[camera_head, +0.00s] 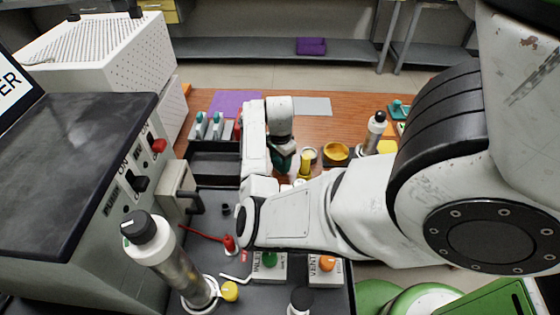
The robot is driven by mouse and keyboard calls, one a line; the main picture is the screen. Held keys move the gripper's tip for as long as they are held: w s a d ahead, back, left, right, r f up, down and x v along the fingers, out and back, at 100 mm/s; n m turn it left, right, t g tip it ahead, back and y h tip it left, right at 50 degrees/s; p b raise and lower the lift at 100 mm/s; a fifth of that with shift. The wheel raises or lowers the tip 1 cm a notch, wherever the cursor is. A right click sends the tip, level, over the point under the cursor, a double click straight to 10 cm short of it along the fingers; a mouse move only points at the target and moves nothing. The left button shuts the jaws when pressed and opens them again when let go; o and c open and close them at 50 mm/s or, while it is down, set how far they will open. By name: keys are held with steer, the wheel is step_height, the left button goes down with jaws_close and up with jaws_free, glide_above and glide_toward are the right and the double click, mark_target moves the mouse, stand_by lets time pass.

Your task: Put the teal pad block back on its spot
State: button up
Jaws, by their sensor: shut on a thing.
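My gripper (285,167) points down over the middle of the bench, beyond my forearm. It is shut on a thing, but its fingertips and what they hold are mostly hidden. A dark teal-green patch (284,147) shows at my gripper below the white wrist; I cannot tell if this is the teal pad block or part of the hand. Another small teal piece (399,109) sits at the back right of the wooden table. The block's spot cannot be made out for sure.
A yellow cylinder (304,164) and a yellow bowl (336,151) stand just right of my gripper. A bottle (376,128) stands farther right. Black bins (216,165) lie left. A purple mat (235,103) and grey mat (313,106) lie behind. A grey machine (80,190) fills the left.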

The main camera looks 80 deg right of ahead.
mark_target(280, 159)
steer(key=shift+f, duration=0.2)
steer(key=o, duration=1)
step_height(280, 159, up, 12)
steer(key=shift+r, duration=0.2)
